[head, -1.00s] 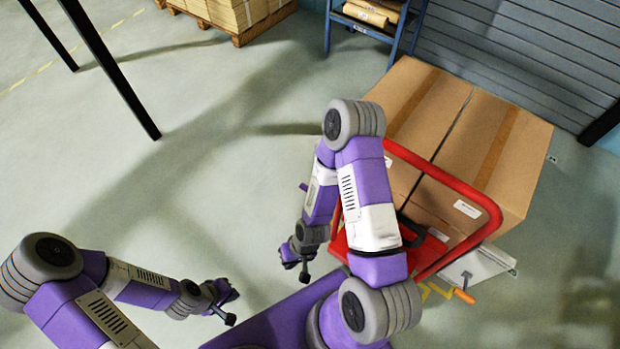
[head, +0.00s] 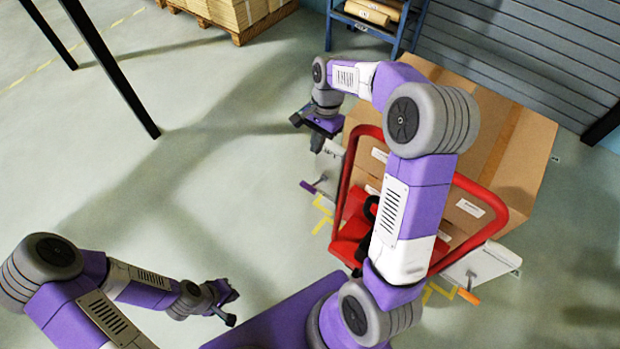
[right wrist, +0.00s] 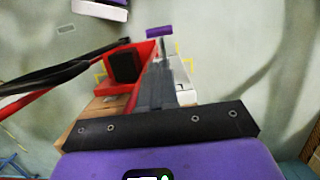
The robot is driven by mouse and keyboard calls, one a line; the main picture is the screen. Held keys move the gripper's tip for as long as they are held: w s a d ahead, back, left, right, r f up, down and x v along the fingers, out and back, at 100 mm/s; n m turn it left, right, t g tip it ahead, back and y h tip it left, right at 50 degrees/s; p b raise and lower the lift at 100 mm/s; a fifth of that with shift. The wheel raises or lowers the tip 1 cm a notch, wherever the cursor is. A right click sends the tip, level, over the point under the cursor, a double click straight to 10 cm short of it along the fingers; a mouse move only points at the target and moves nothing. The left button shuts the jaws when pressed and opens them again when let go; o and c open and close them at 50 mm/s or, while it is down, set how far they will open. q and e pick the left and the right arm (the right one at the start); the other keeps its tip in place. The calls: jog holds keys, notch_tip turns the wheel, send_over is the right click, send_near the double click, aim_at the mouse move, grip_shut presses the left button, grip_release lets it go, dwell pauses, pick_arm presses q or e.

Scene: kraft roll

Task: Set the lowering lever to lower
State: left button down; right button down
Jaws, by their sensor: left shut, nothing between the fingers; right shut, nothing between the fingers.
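A lever with a purple grip (head: 310,187) sticks out to the left from a white plate (head: 332,165) on the left side of the red cart frame (head: 484,229). A second lever with an orange grip (head: 468,296) sits by the white plate at the right; I cannot tell from labels which one is the lowering lever. My right gripper (head: 317,145) is shut and empty, above and beyond the purple grip, apart from it. In the right wrist view the purple grip (right wrist: 159,32) shows past the shut fingers (right wrist: 157,85). My left gripper (head: 231,319) is shut and empty, low at the left.
Large cardboard boxes (head: 515,145) stand behind the red frame. A blue shelf (head: 398,38) with rolls and a pallet of stacked goods (head: 232,14) are at the back. Yellow marks (head: 322,203) lie on the floor. Open floor lies to the left.

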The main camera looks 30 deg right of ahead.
aim_at(308, 186)
dwell(0.3)
